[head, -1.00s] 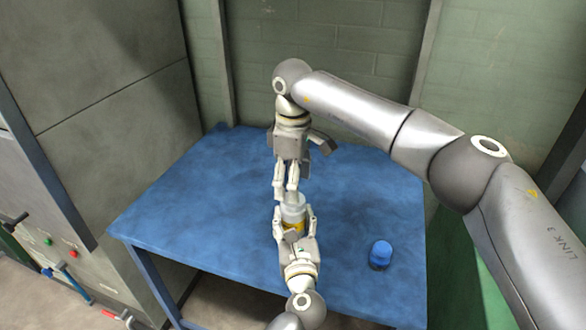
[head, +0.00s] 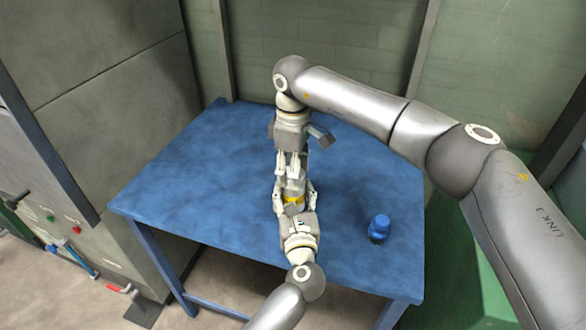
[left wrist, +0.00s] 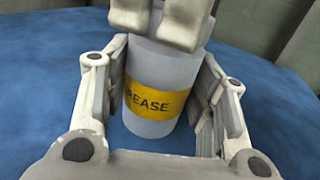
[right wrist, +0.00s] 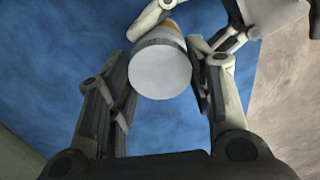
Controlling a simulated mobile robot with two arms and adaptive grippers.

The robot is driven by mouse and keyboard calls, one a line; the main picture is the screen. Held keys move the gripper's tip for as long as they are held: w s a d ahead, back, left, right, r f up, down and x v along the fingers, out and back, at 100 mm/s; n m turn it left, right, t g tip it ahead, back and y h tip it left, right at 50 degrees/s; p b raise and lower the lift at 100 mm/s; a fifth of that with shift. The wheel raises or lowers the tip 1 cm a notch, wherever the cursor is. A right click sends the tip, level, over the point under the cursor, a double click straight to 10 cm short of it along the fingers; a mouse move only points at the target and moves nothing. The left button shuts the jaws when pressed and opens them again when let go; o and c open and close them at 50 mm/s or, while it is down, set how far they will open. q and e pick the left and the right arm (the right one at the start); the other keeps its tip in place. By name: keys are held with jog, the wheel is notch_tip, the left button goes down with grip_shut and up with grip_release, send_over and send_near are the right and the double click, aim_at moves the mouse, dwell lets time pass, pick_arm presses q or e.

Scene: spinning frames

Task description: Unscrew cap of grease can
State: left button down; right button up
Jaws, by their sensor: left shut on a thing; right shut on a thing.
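My left gripper (head: 293,205) is shut on the can's body from the front, a finger on each side in the left wrist view (left wrist: 160,108). My right gripper (head: 291,170) points down from above, shut on the cap. In the right wrist view the round white cap (right wrist: 160,70) lies between its fingers (right wrist: 163,88).
The blue table (head: 190,190) is mostly bare around the can. A small blue bottle-like object (head: 379,228) stands to the right of the can. A grey cabinet with coloured handles (head: 80,235) is at the left, and a green surface (head: 475,260) at the right.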

jog(key=shift+n, duration=1.2)
jog(key=shift+c, duration=0.5)
jog(key=n, duration=1.1)
jog(key=shift+n, duration=0.4)
jog(key=n, duration=1.1)
jog(key=shift+r+n, duration=0.1)
jog(key=shift+n, duration=0.2)
jog(key=n, duration=0.8)
jog(key=shift+n, duration=0.4)
jog(key=n, duration=1.9)
jog(key=shift+n, duration=0.3)
